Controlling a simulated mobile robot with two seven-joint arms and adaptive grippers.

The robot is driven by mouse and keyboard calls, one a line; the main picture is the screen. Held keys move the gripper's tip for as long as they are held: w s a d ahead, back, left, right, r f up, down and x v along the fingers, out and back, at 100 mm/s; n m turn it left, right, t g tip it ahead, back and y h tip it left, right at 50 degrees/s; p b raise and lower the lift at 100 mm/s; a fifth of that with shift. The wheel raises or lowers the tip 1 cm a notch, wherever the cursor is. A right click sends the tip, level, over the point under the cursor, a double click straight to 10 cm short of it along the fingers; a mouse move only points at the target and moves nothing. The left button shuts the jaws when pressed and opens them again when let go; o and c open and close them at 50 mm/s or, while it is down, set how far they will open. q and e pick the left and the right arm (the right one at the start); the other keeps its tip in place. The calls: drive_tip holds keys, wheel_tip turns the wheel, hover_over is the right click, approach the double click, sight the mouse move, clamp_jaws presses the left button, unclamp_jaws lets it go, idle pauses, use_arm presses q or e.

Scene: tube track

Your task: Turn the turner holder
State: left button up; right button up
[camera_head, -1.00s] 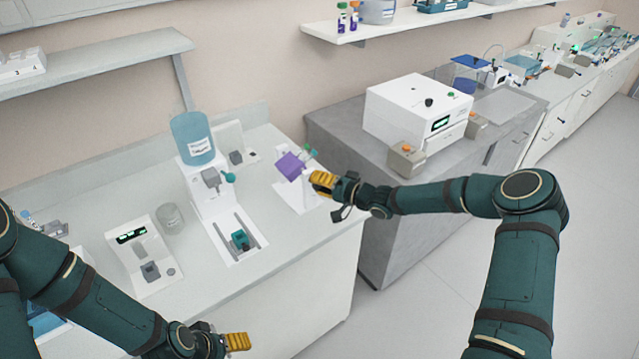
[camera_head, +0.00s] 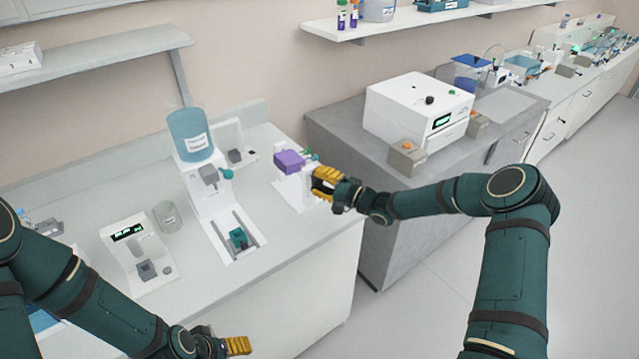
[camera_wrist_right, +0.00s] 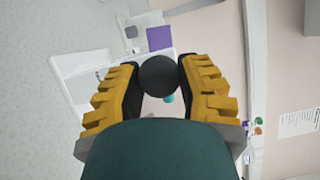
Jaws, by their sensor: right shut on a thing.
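The purple turner holder (camera_head: 289,162) sits level on its white stand (camera_head: 292,192) near the right end of the white bench. It also shows as a purple block in the right wrist view (camera_wrist_right: 160,38). My right gripper (camera_head: 326,184) is at the right side of the stand. In the right wrist view its yellow fingers are shut on a dark round knob (camera_wrist_right: 158,76). A teal part (camera_wrist_right: 168,99) shows just beyond the knob. My left gripper (camera_head: 237,345) is low in front of the bench, away from the holder; its jaw opening is hidden.
A white dispenser with a blue bottle (camera_head: 191,136) stands left of the holder, with a glass beaker (camera_head: 167,214) and a small display device (camera_head: 135,245) further left. A grey bench (camera_head: 345,135) with a white machine (camera_head: 418,108) is to the right.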

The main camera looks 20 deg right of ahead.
drive_tip(key=shift+f+m+t+y+b, duration=0.1)
drive_tip(key=shift+m+t+b, duration=0.4)
drive_tip(key=shift+m, duration=0.55)
drive_tip(key=shift+r+m+t+y+b, duration=0.1)
drive_tip(key=shift+m+t+b, duration=0.2)
drive_tip(key=shift+m+b, duration=0.65)
drive_tip(key=shift+f+m+t+y+b, duration=0.1)
drive_tip(key=shift+m+t+b, duration=0.3)
drive_tip(key=shift+m, duration=0.8)
drive_tip(key=shift+a+m+t+h+b, duration=0.1)
drive_tip(key=shift+m+t+h+b, duration=0.35)
drive_tip(key=shift+m, duration=0.8)
drive_tip(key=shift+m+t+h+b, duration=0.15)
drive_tip(key=shift+m+t+b, duration=0.55)
drive_tip(key=shift+m, duration=0.55)
drive_tip(key=shift+m+t+b, duration=0.25)
drive_tip(key=shift+m+b, duration=0.1)
drive_tip(key=shift+m, duration=0.45)
drive_tip(key=o, duration=1.2)
drive_tip(key=shift+c, duration=0.2)
drive_tip(key=v, duration=1.2)
drive_tip(key=shift+s+a, duration=0.1)
